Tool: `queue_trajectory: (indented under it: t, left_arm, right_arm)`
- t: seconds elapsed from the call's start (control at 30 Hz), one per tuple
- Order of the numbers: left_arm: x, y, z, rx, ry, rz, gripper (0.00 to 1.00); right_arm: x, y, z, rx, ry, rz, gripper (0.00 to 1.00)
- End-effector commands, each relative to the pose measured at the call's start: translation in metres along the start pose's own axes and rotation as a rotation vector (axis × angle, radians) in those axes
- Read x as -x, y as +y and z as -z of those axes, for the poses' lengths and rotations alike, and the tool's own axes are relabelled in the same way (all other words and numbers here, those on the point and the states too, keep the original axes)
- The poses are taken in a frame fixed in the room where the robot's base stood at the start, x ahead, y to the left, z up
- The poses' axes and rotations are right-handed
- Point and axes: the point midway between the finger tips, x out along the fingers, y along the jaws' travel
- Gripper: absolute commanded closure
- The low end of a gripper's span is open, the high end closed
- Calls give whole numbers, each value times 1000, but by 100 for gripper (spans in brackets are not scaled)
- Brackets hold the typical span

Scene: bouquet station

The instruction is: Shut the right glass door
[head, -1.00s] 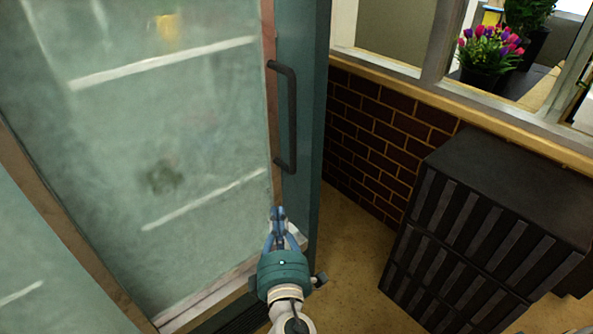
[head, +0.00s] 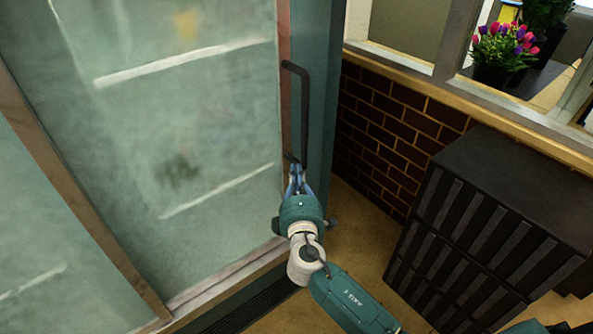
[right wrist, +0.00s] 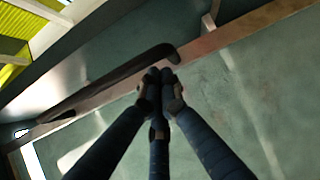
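The right glass door (head: 200,130) fills the left and middle of the head view. Its pane is frosted, with a brown frame strip and a dark vertical bar handle (head: 304,110) along its right side. My right gripper (head: 293,163) is at the handle's lower end, its fingers together. In the right wrist view, the fingertips (right wrist: 161,78) meet just beside one end of the handle (right wrist: 110,82), with nothing visible between them. Contact with the handle or door is unclear. How far the door stands open is also unclear. My left gripper is out of view.
A teal post (head: 328,110) borders the handle side. Right of it are a brick wall (head: 395,120) and a stack of dark slatted crates (head: 490,215). Tulips (head: 500,45) stand beyond the window ledge. Tan floor (head: 365,225) is open between post and crates.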

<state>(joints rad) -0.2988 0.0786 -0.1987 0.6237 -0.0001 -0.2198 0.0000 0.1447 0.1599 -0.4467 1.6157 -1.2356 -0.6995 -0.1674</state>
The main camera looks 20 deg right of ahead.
Motion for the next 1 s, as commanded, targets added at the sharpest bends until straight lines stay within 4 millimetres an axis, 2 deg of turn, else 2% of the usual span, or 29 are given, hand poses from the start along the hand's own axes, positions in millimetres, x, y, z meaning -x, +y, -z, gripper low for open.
queue_trajectory:
  t: [0.37, 0.47, 0.7, 0.83, 1.0]
  left_arm:
    - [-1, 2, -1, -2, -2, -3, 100]
    - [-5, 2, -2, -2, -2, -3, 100]
    - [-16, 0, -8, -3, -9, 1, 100]
    - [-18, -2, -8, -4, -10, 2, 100]
    - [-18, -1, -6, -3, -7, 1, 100]
  right_arm:
    - [-2, -1, -3, 0, 0, 0, 100]
    - [-11, -2, -16, 0, -1, -1, 100]
    - [-46, 0, -69, 2, -7, -5, 100]
    - [-56, 1, -83, 0, -3, -4, 100]
    - [-59, 1, -88, -1, -1, -3, 100]
